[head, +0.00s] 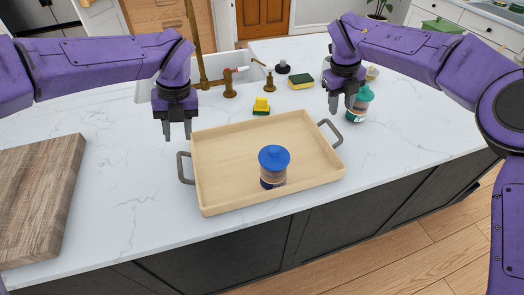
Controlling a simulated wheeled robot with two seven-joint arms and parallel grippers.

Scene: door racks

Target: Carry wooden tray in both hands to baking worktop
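A light wooden tray (225,150) with two dark handles lies on the white marble worktop (105,210), close to its front edge. A jar with a blue lid (273,168) stands upright in the tray. My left gripper (177,133) points down, above and behind the tray's left handle (184,168), apart from it. My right gripper (341,106) points down above and behind the right handle (331,132), also apart. Both grippers look empty. Their fingers show narrowly, and how far each is open is hard to judge.
A brown wooden board (40,190) lies on the left. Behind the tray are a yellow item (261,106), a sponge (300,81) and a sink with a brass tap (203,55). Wooden floor (440,245) shows at the front right.

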